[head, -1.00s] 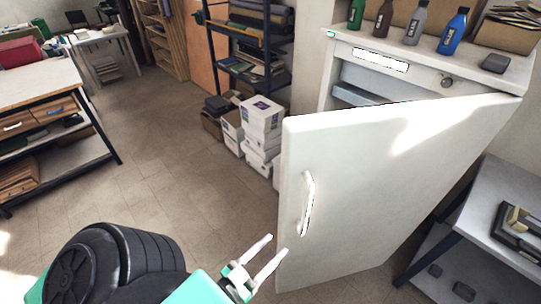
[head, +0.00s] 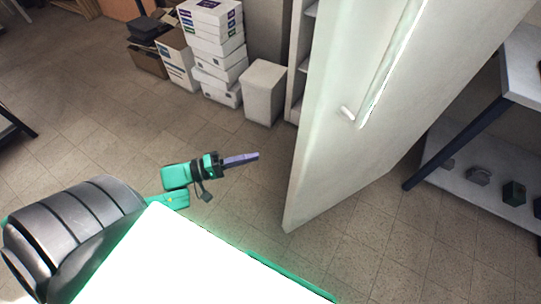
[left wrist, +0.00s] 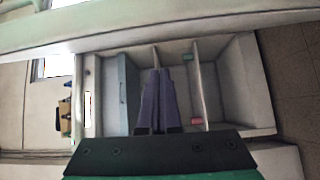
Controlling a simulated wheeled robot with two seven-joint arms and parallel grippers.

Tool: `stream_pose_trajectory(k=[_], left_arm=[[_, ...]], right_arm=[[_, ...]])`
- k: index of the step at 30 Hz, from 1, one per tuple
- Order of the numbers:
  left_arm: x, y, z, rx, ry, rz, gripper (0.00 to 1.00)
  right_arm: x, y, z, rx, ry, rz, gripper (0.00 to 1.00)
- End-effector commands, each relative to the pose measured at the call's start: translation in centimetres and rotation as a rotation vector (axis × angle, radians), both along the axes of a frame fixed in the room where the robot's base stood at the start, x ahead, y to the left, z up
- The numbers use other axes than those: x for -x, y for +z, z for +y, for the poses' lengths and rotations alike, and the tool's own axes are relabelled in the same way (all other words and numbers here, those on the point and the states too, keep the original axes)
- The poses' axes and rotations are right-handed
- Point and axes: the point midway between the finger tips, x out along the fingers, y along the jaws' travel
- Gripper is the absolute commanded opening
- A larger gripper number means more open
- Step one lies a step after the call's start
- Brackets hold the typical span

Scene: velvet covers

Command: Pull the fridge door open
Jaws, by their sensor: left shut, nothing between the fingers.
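The white fridge door (head: 330,130) stands swung open in the head view, with its pale handle (head: 393,62) on the outer face. A strip of the fridge's inside (head: 297,60) shows left of the door edge. My left gripper (head: 252,157) is shut and empty, left of the door's free edge and apart from the handle. In the left wrist view its fingers (left wrist: 158,75) are together in front of the open fridge interior (left wrist: 240,85), which has shelves and small coloured items. My right gripper is not in view.
Stacked white boxes (head: 215,50) and a plain white box (head: 265,92) stand on the floor left of the fridge. A table with a dark leg (head: 455,143) and a low shelf stands right of the door. The tiled floor at left is largely clear.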

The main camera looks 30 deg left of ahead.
Motion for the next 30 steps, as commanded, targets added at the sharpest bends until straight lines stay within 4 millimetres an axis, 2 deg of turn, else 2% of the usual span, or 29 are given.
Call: stream_pose_trajectory(k=[1, 4, 7, 12, 19, 24, 30], left_arm=[[-0.3, -1.1, 0.4, 0.011, -0.01, 0.024, 0.0], [-0.7, -0.6, 0.3, 0.026, -0.016, 0.043, 0.0], [-1.6, -0.4, -0.7, 0.029, -0.013, 0.041, 0.0], [-4.0, -0.4, -3.3, 0.028, -0.013, 0.039, 0.0], [-7.5, -0.3, -7.0, 0.029, -0.012, 0.038, 0.0], [-5.5, -0.3, -9.4, 0.029, -0.012, 0.045, 0.0], [-5.0, -0.4, -10.2, 0.026, -0.012, 0.044, 0.0]], right_arm=[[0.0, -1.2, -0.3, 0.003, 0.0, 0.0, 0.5], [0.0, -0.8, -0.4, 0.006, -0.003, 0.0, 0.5], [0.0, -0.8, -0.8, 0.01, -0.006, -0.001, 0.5], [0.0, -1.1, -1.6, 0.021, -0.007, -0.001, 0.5], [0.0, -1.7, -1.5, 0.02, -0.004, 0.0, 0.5], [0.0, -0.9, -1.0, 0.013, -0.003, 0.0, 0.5], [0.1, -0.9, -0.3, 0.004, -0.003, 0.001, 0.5]])
